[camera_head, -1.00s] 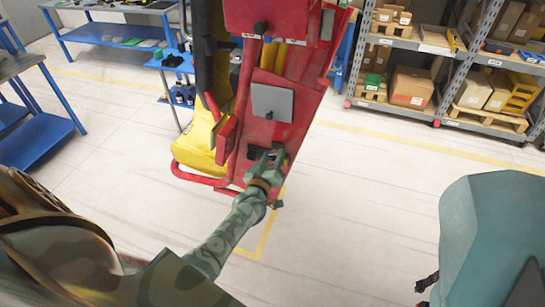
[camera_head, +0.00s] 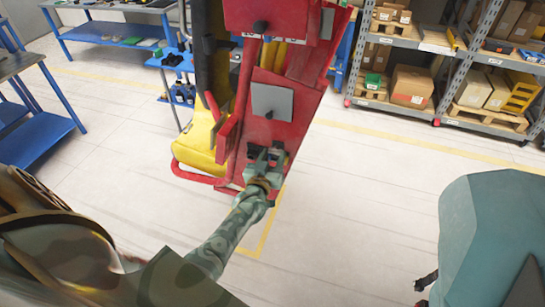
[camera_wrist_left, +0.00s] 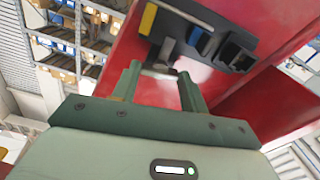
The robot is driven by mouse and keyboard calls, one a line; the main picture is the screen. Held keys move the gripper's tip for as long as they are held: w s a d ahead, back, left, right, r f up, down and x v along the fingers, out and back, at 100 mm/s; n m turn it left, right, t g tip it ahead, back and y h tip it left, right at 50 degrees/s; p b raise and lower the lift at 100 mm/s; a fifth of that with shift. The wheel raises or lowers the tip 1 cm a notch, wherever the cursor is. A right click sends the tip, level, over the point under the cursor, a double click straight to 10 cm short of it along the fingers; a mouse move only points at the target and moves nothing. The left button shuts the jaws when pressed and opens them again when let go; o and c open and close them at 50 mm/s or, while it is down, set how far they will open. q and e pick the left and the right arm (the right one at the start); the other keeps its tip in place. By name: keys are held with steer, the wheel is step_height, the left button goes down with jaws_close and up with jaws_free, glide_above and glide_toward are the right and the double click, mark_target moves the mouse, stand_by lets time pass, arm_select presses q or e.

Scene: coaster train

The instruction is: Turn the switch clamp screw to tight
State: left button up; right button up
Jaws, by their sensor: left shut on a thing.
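The red coaster car (camera_head: 290,130) stands upright in the middle of the head view. A dark block (camera_head: 278,154) is fixed low on its red face. In the left wrist view this block (camera_wrist_left: 206,36) carries a yellow piece, a blue piece and a dark socket. My left gripper (camera_head: 265,160) is at the block. In the wrist view its two green fingers (camera_wrist_left: 160,73) stand either side of a small grey clamp screw (camera_wrist_left: 164,54) below the block and are shut on it. The screw's tightness mark cannot be made out.
A grey square plate (camera_head: 272,102) sits on the red face above the block. A yellow part (camera_head: 200,145) and red tubes lie left of it. Shelves with boxes (camera_head: 410,86) stand at the right. Blue benches (camera_head: 40,140) stand at the left. The floor between is clear.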

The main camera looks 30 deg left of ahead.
arm_select(q)
steer(key=shift+f, duration=0.1)
steer(key=o, duration=1)
steer(key=p+v, duration=0.6)
steer(key=v, duration=1)
steer(key=shift+s+d+p, duration=0.15)
steer(key=shift+d+p, duration=0.05)
steer(key=shift+p, duration=0.15)
